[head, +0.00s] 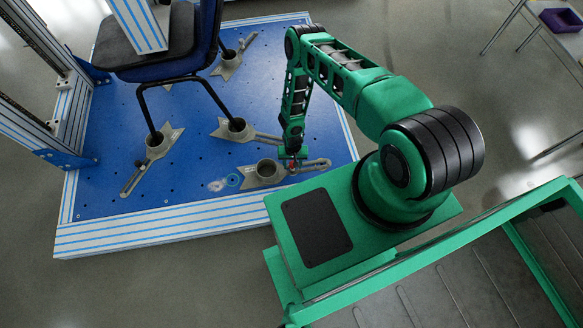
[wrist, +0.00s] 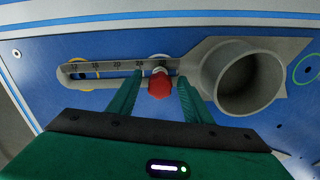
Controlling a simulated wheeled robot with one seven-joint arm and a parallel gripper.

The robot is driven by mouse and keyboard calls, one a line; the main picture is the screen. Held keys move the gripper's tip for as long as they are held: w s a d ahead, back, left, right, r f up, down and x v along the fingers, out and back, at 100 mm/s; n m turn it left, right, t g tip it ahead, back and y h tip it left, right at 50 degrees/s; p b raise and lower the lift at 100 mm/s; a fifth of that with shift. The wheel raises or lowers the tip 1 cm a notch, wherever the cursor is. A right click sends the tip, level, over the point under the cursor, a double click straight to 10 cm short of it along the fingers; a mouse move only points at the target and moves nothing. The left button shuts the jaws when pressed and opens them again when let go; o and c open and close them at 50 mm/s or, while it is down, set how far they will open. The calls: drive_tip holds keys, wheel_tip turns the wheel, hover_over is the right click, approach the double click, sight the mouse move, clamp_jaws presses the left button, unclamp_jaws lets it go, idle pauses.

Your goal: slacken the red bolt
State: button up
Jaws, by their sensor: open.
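The red bolt (wrist: 160,86) sits at the slot of a grey slotted clamp (wrist: 240,75) with a round cup, near the cup end. In the wrist view my gripper (wrist: 160,84) is open, with one green finger on each side of the bolt. I cannot tell whether the fingers touch it. In the head view my gripper (head: 291,156) is low over the same clamp (head: 266,170) near the platform's front right. The bolt (head: 291,168) is a small red spot there, partly hidden by the gripper.
A blue platform (head: 200,190) with striped edges carries several similar grey clamps. A chair (head: 155,50) stands on it, its legs in cups, behind and left. A metal frame (head: 40,120) rises at the left. Free floor lies left of the platform.

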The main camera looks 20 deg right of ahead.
drive_tip(key=c, duration=1.1)
drive_tip(key=shift+o, duration=0.2)
drive_tip(key=n, duration=0.4)
drive_tip(key=n, duration=0.4)
drive_tip(key=n, duration=0.4)
